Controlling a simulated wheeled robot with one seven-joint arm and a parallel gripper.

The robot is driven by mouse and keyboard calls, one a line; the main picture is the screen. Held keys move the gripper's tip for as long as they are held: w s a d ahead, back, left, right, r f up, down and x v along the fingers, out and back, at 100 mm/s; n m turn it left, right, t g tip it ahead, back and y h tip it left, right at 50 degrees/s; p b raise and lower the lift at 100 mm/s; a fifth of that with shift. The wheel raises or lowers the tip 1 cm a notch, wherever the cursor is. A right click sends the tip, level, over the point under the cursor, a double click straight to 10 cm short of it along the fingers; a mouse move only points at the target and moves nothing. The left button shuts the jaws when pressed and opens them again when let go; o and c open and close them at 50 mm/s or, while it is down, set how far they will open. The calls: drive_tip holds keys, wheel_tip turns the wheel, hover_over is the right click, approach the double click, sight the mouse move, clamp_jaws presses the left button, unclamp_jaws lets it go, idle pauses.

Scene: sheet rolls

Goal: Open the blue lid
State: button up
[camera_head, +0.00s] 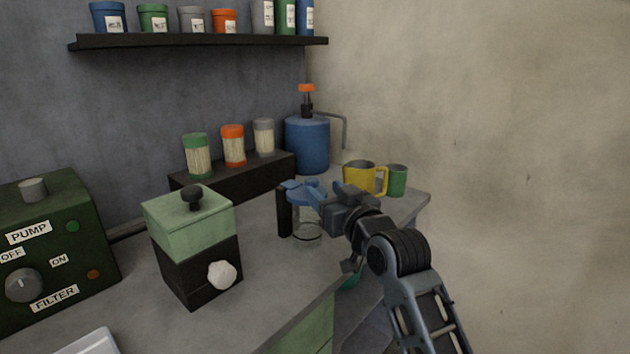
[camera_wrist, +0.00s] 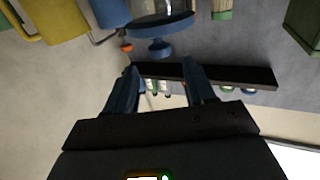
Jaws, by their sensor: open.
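A clear glass jar (camera_head: 307,238) stands on the bench at the middle of the head view, partly hidden behind my gripper (camera_head: 300,187). The wrist view is upside down. There the blue lid (camera_wrist: 150,27) sits on the jar, with a round blue knob (camera_wrist: 160,47) on top. My gripper (camera_wrist: 160,80) is open and empty, its two blue fingers spread apart. In the wrist view the knob lies ahead of the gap between the fingers, apart from them. In the head view the lid is hard to tell from the blue fingers.
A yellow mug (camera_head: 358,178) and green cup (camera_head: 397,180) stand behind on the right. A blue tank (camera_head: 307,146) with an orange top stands behind the jar. A green-lidded black box (camera_head: 200,268) is at left. A shelf (camera_head: 200,42) hangs above.

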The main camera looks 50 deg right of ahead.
sight(315, 183)
drive_tip(key=shift+x, duration=3.55)
drive_tip(key=shift+c, duration=0.5)
clamp_jaws()
